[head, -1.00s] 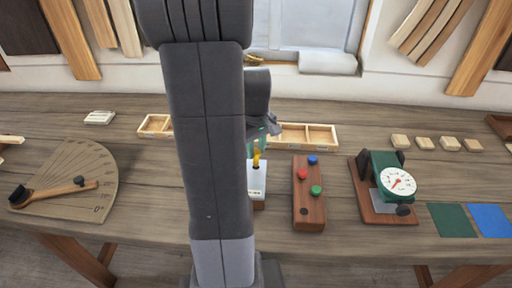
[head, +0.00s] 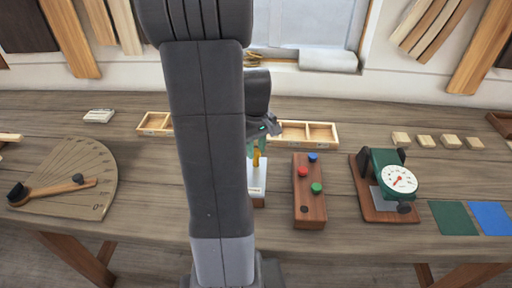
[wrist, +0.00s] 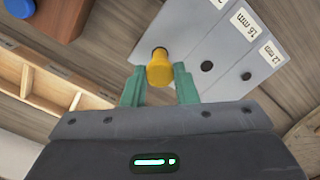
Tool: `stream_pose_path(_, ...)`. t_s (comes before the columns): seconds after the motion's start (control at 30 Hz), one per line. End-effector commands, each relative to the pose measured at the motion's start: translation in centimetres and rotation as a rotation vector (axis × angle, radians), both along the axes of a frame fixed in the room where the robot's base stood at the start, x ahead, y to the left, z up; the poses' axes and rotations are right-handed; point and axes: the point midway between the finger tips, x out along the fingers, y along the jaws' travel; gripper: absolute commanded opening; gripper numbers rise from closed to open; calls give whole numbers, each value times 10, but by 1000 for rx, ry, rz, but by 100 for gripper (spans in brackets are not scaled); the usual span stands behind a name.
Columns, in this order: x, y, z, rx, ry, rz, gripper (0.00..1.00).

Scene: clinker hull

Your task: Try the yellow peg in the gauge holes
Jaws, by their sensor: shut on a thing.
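My gripper (wrist: 160,86) has green fingers that are shut on the yellow peg (wrist: 160,72), one finger on each side. In the head view the peg (head: 256,158) stands roughly upright over the pale gauge plate (head: 257,181). Two dark holes show to the right of the peg. The peg's far end is at the plate beside a dark ring, in line with the row of holes. I cannot tell whether it is inside a hole.
A wooden block with red, blue and green buttons (head: 310,205) stands right of the gauge. A dial instrument (head: 399,180) is farther right. A divided wooden tray (head: 322,146) lies behind. A protractor board (head: 75,160) is at left. Clear bench lies between it and my arm.

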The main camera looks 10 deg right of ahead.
Motion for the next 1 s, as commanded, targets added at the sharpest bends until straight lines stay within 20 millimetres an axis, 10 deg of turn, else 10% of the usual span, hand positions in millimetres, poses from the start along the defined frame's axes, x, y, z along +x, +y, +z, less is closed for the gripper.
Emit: stream_pose_path(1.0, 0, 0, -21, 0, 0, 0, 5)
